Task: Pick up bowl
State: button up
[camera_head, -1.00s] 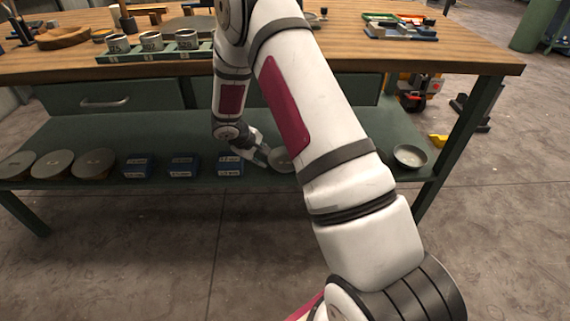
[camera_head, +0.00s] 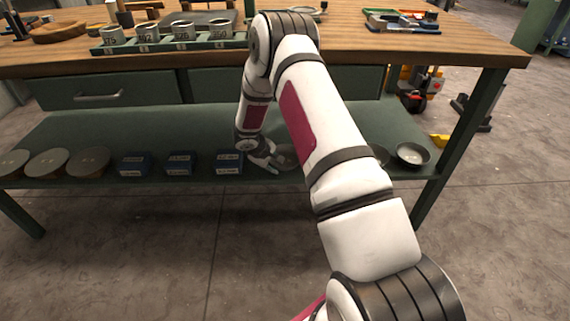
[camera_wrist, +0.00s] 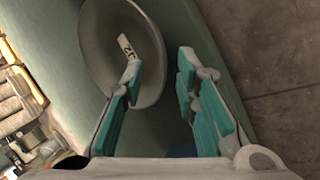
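A grey-brown bowl (camera_wrist: 105,42) with a small white label inside shows in the wrist view. In the head view the near bowl (camera_head: 287,155) sits on the lower shelf, partly hidden by my arm. My gripper (camera_wrist: 160,64) is open and empty, with teal finger pads. In the wrist view its left fingertip overlaps the bowl's inside and its right fingertip lies outside the rim; I cannot tell whether they touch. In the head view my gripper (camera_head: 272,166) is just left of this bowl. Another bowl (camera_head: 412,154) stands at the shelf's right end, and one (camera_head: 380,154) peeks from behind my arm.
Blue boxes (camera_head: 180,164) and round discs (camera_head: 47,163) line the shelf (camera_head: 110,130) to the left. The wooden tabletop (camera_head: 470,45) with drawers (camera_head: 100,96) is above. A table leg (camera_head: 462,140) stands right. The floor in front is clear.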

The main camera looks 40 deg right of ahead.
jog(key=shift+x, duration=1)
grip_shut()
jog(key=shift+r, duration=0.1)
